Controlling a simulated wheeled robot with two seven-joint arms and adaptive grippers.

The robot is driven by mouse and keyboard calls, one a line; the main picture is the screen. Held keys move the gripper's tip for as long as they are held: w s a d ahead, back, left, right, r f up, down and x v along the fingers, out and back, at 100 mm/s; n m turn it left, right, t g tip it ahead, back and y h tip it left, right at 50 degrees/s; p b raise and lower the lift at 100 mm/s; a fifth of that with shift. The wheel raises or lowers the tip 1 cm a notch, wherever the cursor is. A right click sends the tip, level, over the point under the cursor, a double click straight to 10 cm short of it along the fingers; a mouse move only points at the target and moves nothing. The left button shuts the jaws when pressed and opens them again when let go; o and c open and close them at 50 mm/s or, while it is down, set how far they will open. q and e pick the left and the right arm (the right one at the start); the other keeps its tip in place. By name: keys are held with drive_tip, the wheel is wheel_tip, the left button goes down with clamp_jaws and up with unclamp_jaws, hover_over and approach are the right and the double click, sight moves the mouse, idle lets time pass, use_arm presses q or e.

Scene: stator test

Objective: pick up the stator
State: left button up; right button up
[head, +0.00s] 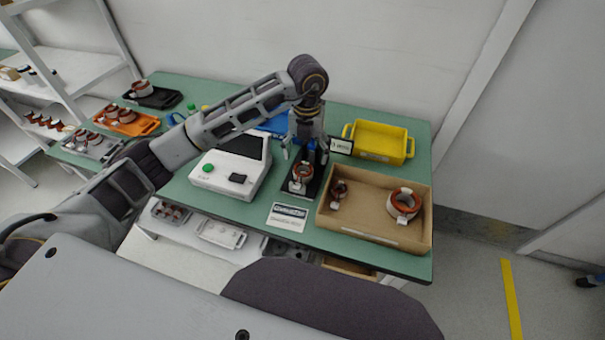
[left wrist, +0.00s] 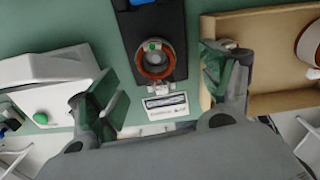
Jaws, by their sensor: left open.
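A stator (head: 303,172), a copper-red ring with a pale core, sits on a black test fixture (head: 316,186) in the middle of the table. In the left wrist view the stator (left wrist: 155,61) lies ahead of the fingers, on the black fixture (left wrist: 177,24). My left gripper (head: 305,145) points down above the stator in the head view. In the left wrist view its fingers (left wrist: 170,92) are spread wide with nothing between them. My right gripper is not in view.
A cardboard tray (head: 370,233) with two more stators (head: 404,204) is right of the fixture. A white tester (head: 227,178) stands left of it. A yellow bin (head: 379,141) is behind. A printed card (head: 287,217) lies in front. Orange (head: 147,124) and other trays are at far left.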

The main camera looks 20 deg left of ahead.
sight(303, 172)
use_arm(q)
wheel_tip(303, 172, down, 2)
drive_tip(key=shift+f, duration=0.5)
drive_tip(key=shift+s+a+f, duration=0.1)
drive_tip(key=shift+a+f, duration=0.1)
drive_tip(key=shift+f, duration=0.35)
drive_tip(key=shift+a+f, duration=0.25)
drive_tip(key=shift+f, duration=1.7)
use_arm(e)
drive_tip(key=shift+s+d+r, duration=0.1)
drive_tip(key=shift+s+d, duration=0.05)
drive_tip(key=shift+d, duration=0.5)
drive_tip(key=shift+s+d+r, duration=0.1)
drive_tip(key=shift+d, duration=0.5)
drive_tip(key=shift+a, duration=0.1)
